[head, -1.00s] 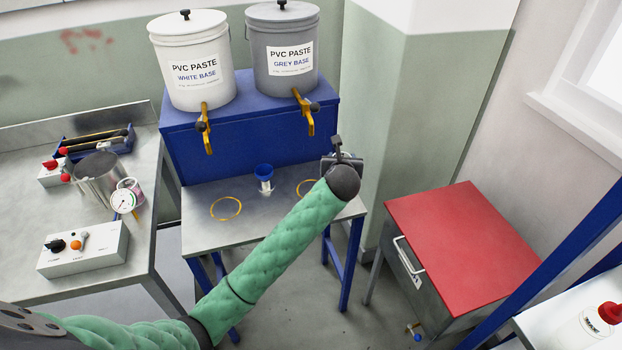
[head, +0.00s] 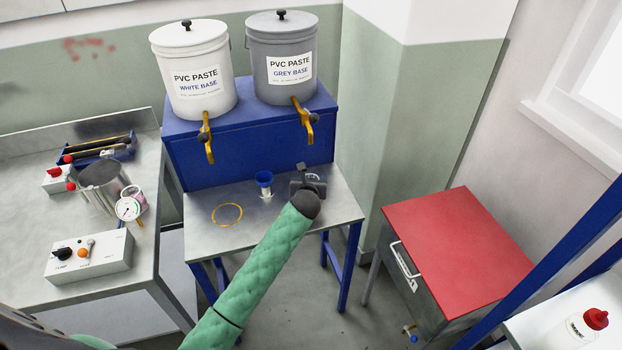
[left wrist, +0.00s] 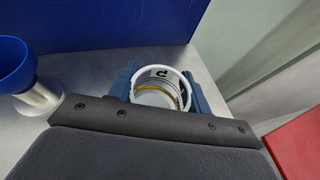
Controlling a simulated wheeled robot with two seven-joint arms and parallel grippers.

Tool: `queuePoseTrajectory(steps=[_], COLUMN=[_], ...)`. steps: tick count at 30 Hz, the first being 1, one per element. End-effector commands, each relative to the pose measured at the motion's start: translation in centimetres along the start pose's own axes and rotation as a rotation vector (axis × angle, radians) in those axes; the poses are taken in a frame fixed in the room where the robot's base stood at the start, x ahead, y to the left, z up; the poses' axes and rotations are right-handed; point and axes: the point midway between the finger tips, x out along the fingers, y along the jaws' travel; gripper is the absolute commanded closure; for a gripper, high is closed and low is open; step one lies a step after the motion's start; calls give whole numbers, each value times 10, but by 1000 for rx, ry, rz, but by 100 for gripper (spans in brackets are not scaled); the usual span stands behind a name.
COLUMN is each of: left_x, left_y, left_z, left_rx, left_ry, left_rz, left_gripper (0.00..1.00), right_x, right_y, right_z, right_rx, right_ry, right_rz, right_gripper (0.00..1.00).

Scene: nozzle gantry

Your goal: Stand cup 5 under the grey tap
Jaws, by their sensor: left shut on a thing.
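The grey tap (head: 305,120) is the brass tap on the grey-base bucket (head: 282,60). My left gripper (head: 310,182) is over the small metal table, below and in front of that tap. In the left wrist view its blue fingers (left wrist: 161,88) are shut on a cup (left wrist: 160,100) with a white rim. A dark mark on the cup may be its number, but I cannot read it surely. A yellow arc shows within the rim. The gripper hides the cup in the head view. I cannot tell whether the cup touches the table. My right gripper is out of view.
A blue funnel-like cup on a pale base (head: 264,183) stands just left of my gripper; it also shows in the left wrist view (left wrist: 15,65). A yellow ring (head: 227,215) marks the table (head: 215,195) at left. The blue bench (head: 250,150) rises behind.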

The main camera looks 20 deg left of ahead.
Motion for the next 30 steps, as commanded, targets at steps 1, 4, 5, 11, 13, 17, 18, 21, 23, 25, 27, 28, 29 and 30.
queuePoseTrajectory(steps=[1, 4, 5, 11, 13, 17, 18, 21, 23, 25, 27, 28, 29, 30], left_x=[0, 1, 1, 2, 2, 2, 2, 2, 2, 2, 1, -2, -4, -9], left_y=[0, 0, 0, 0, 0, 0, 0, 0, 0, 0, -1, 0, 0, 0], left_z=[-2, -4, -3, -4, -6, -6, -6, -6, -5, -5, -3, -4, -4, -5], left_rx=[0, 0, 1, 1, 2, 1, 1, 1, 1, 0, -1, 1, 2, 2], left_ry=[1, 1, 1, 1, 1, 1, 1, 1, 1, 0, 0, -1, -1, 0], left_rz=[0, 0, 0, 0, 1, 0, 0, 0, 0, 0, -1, -1, -1, 0], left_gripper=[77, 77, 77, 77, 49, 30, 30, 30, 30, 30, 30, 30, 30, 30], right_x=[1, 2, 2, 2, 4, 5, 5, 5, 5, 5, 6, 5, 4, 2], right_y=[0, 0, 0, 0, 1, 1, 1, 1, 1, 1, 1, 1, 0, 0], right_z=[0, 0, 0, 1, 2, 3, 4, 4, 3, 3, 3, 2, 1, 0], right_rx=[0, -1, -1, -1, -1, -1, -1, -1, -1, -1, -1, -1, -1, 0], right_ry=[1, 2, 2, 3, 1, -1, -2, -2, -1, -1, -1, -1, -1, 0], right_rz=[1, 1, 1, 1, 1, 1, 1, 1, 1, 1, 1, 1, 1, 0], right_gripper=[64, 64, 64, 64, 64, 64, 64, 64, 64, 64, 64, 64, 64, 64])
